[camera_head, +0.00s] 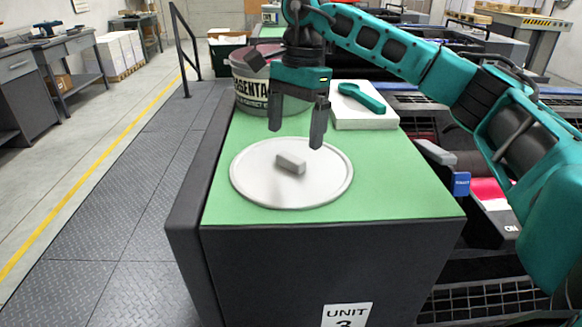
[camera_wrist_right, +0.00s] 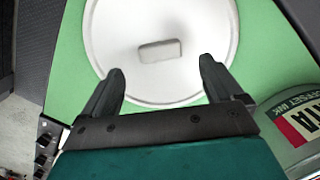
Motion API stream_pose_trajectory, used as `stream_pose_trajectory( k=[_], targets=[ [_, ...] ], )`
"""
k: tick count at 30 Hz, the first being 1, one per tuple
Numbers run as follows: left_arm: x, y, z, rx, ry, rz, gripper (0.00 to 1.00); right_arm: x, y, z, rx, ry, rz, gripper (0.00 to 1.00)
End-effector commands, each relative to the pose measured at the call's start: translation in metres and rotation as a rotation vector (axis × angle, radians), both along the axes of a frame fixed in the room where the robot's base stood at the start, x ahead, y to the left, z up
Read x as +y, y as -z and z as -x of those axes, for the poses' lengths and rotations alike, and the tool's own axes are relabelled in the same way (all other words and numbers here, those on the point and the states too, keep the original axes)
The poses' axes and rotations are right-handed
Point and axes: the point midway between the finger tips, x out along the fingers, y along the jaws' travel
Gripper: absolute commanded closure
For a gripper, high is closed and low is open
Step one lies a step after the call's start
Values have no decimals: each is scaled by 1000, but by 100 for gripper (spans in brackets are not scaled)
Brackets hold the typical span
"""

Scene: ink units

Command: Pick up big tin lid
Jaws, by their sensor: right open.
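The big tin lid (camera_head: 258,184) is a round, pale grey disc with a raised rim and a block-shaped handle (camera_head: 291,164) at its middle. It lies flat on the green top of the unit, near its front. It also shows in the right wrist view (camera_wrist_right: 110,30), with its handle (camera_wrist_right: 159,51) lying crosswise beyond the fingertips. My right gripper (camera_head: 295,138) is open and empty, above the far part of the lid. In the right wrist view its two fingers (camera_wrist_right: 160,75) are spread apart, with the handle beyond the gap. My left gripper is not in view.
A labelled tin (camera_head: 252,97) stands behind the lid and also shows in the right wrist view (camera_wrist_right: 290,120). A white slab (camera_head: 365,118) with a teal tool (camera_head: 360,97) lies at the back right. The green top (camera_head: 400,190) is clear around the lid.

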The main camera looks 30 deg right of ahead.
Motion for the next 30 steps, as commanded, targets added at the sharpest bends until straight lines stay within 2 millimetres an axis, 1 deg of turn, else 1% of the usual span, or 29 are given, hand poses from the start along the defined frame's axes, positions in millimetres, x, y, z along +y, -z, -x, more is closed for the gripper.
stream_pose_trajectory(
  k=[6, 10, 13, 19, 20, 30],
  targets=[
    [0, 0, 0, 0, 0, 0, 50, 5, 29, 2, 5, 0, 2, 6],
    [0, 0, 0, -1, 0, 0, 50, 7, 45, 2, 2, 1, 0, 6],
    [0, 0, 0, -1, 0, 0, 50, 8, 51, 3, 2, 1, 0, 6],
    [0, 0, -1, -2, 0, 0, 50, 8, 51, 2, 1, 1, 0, 6],
    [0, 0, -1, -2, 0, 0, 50, 8, 51, 2, 0, 1, 0, 8],
    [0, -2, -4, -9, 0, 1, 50, 8, 51, 2, 0, 1, -1, 41]
  ],
)
